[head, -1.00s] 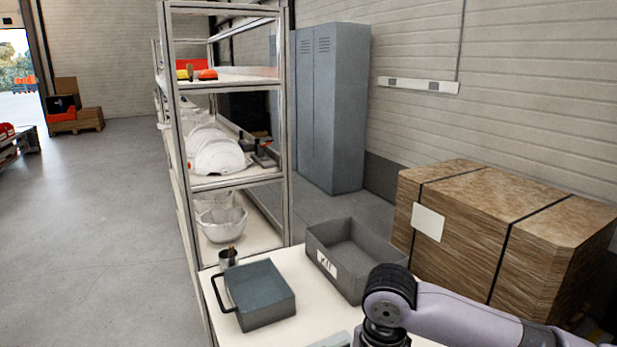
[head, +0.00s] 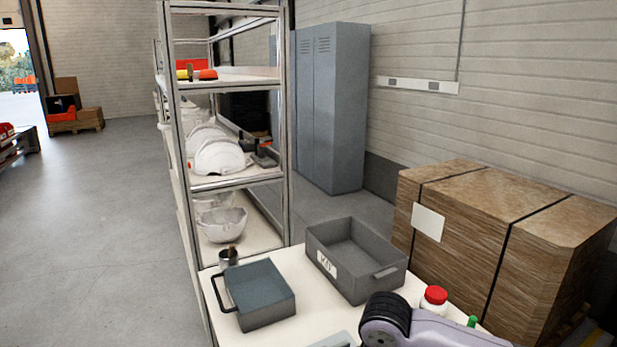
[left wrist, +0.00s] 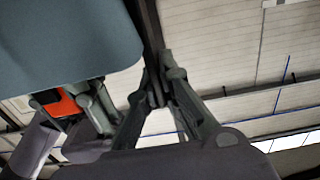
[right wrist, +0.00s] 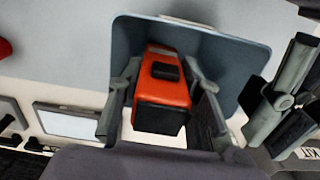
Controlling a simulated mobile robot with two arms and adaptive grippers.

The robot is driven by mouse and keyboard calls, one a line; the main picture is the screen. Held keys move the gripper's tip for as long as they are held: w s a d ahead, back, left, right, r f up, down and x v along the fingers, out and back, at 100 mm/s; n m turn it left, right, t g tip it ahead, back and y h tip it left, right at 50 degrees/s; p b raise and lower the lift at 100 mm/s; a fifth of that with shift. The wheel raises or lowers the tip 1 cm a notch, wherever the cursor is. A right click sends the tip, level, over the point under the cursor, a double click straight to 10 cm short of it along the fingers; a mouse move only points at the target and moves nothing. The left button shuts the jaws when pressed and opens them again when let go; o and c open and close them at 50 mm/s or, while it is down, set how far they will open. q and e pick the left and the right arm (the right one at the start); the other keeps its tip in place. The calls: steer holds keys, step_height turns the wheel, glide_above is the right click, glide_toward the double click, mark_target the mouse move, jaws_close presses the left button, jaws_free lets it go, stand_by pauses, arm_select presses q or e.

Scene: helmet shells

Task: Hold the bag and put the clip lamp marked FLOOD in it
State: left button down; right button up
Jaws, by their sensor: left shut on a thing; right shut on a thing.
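The orange clip lamp (right wrist: 165,92), with a black end, is between the fingers of my right gripper (right wrist: 162,78), which is shut on it. No marking can be read on it. Behind it in the right wrist view is the open mouth of the blue-grey bag (right wrist: 230,60); I cannot tell how deep the lamp sits. My left gripper (left wrist: 160,85) is shut at the bag's edge, against a dark strap-like part. The bag (left wrist: 60,45) fills the upper left of the left wrist view, with the lamp (left wrist: 66,106) beside it. Neither gripper shows in the head view.
On the white table stand a blue-grey box (head: 264,312) with a black handle, a grey KIT bin (head: 350,288) and a red-lidded white jar (head: 434,299). Shelving (head: 287,130) rises behind. A strapped stack of boards (head: 540,225) is at the right.

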steer(key=o, duration=1.3)
steer(key=shift+c, duration=0.2)
step_height(320, 180, up, 12)
arm_select(q)
steer(key=c, duration=1.7)
jaws_free()
